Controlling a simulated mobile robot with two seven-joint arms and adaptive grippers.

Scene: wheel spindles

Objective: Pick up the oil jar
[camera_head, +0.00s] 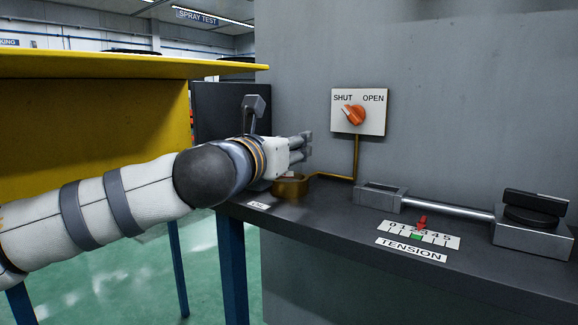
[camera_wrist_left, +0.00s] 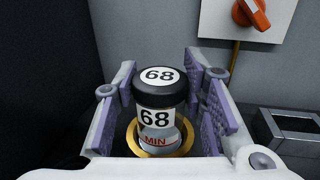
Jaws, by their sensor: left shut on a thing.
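The oil jar (camera_wrist_left: 156,117) shows in the left wrist view. It has a black cap with a white disc marked 68, a white 68 label and a red MIN mark lower down. It looks upright, with a brass ring (camera_wrist_left: 138,146) around its lower part; I cannot tell whether its base rests in the ring. My left gripper (camera_head: 303,148) is shut on the jar, its purple-padded fingers on both sides. In the head view the gripper is over the brass ring (camera_head: 291,188) and hides the jar. My right gripper is not in view.
The dark shelf (camera_head: 330,217) carries a TENSION scale (camera_head: 417,235) and a metal rod (camera_head: 449,207) between two grey blocks. A SHUT/OPEN panel (camera_head: 372,98) with an orange knob (camera_head: 353,115) is on the grey wall behind. A yellow table (camera_head: 120,110) stands left.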

